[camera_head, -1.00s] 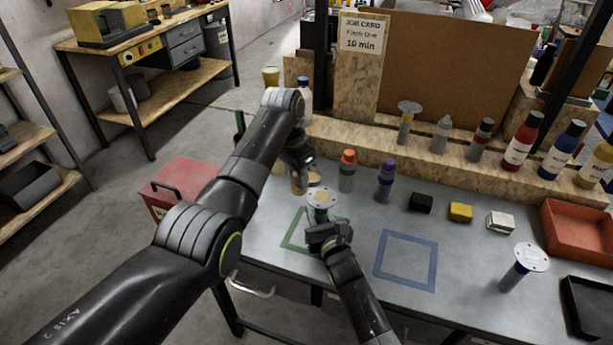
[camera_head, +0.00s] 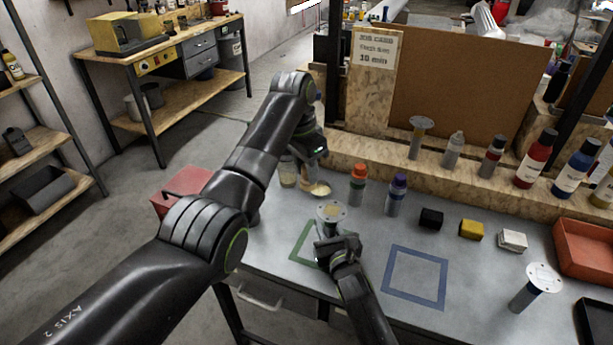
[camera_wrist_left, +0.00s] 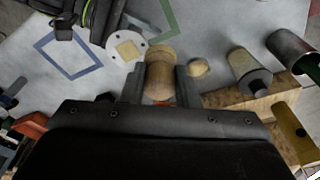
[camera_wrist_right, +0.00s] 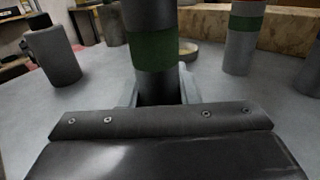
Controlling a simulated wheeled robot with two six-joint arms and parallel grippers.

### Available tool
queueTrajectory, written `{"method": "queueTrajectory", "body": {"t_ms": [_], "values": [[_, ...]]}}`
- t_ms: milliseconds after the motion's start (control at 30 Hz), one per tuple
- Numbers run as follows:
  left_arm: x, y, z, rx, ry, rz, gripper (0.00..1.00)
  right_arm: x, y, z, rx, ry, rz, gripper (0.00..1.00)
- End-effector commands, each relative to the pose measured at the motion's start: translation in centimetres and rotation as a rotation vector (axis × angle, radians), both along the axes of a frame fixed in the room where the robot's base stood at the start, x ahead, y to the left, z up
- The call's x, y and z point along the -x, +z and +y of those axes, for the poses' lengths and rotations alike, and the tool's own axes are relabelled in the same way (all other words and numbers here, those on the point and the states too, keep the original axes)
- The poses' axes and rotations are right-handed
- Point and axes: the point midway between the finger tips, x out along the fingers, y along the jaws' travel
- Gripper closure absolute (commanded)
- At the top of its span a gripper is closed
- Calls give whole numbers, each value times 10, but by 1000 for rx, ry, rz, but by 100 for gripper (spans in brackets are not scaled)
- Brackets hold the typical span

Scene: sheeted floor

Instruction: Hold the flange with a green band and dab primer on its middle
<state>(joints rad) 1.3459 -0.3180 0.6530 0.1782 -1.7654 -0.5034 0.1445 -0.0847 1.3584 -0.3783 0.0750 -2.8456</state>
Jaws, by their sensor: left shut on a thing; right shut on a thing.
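The flange (camera_head: 331,211) is upright by the green square outline, its pale round top facing up. A tan square patch marks the middle of that top in the left wrist view (camera_wrist_left: 127,49). My right gripper (camera_head: 337,245) is shut on its grey stem, below the green band (camera_wrist_right: 154,50) in the right wrist view. My left gripper (camera_head: 313,158) is above the table behind the flange. It is shut on a tan round-bodied dabber (camera_wrist_left: 160,72), apart from the flange. A shallow tan dish (camera_wrist_left: 198,67) lies beside the dabber in the left wrist view.
A blue square outline (camera_head: 415,276) lies right of the green one (camera_head: 305,243). Bottles with orange (camera_head: 357,184) and purple (camera_head: 396,194) caps stand behind. Another flange (camera_head: 540,281) stands at the right near a red tray (camera_head: 585,250).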

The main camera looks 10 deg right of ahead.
Motion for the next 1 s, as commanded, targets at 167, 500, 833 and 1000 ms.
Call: {"method": "queueTrajectory", "body": {"t_ms": [167, 500, 833, 1000], "values": [[0, 3, 0, 0, 0, -1, 91, 0, 0, 0, 0, 0, 0, 100], [-1, 11, 0, 0, 0, -3, 91, 0, 0, 0, 0, 0, 0, 100], [0, 33, 0, 0, 0, -1, 91, 0, 0, 0, 0, 0, 0, 100], [0, 33, 0, 0, 0, 0, 91, 0, 0, 0, 0, 0, 0, 100]]}}
